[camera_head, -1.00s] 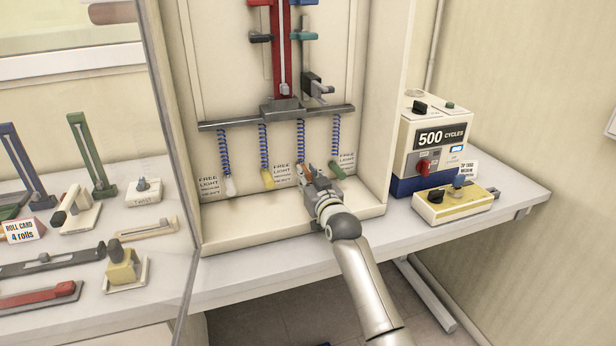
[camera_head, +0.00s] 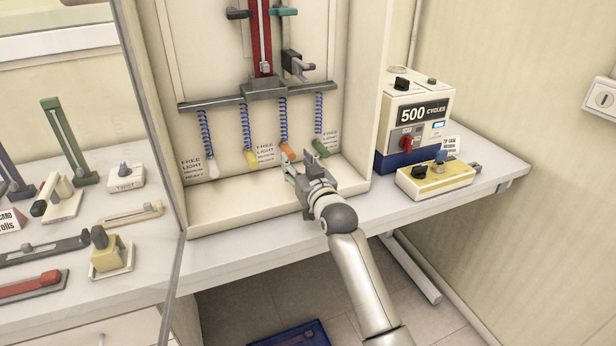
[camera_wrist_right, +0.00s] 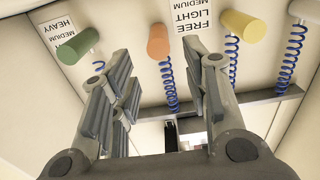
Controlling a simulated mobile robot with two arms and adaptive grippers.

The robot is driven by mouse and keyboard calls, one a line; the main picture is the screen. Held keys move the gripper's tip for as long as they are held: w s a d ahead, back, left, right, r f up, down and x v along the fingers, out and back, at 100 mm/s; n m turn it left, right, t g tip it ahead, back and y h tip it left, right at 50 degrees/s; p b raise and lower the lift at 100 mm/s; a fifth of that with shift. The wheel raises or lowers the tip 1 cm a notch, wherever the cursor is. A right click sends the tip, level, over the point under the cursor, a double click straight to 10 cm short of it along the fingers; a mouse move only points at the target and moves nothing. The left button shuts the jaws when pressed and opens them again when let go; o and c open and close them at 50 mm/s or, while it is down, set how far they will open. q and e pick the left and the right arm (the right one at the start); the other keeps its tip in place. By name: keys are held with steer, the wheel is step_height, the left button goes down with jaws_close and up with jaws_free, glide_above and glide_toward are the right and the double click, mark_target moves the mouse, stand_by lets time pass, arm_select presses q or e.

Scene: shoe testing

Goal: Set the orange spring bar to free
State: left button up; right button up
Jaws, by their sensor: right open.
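The orange spring bar (camera_head: 287,151) hangs below a blue spring inside the cabinet, third from the left in a row of coloured bars. It also shows in the right wrist view (camera_wrist_right: 159,42), between my open fingers and beyond them. My right gripper (camera_head: 300,168) is open and empty, just in front of and below the orange bar, apart from it. Its fingers show in the right wrist view (camera_wrist_right: 165,85). A label (camera_wrist_right: 192,18) reading FREE, LIGHT, MEDIUM stands beside the orange bar. My left gripper is not in view.
The green bar (camera_head: 320,148) hangs close on the right, the yellow bar (camera_head: 251,159) and white bar (camera_head: 212,168) on the left. A grey crossbar (camera_head: 200,106) runs above. A 500 CYCLES box (camera_head: 415,115) and yellow control box (camera_head: 435,181) stand right of the cabinet.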

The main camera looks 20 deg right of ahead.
steer(key=s, duration=0.7)
steer(key=shift+s+d, duration=0.15)
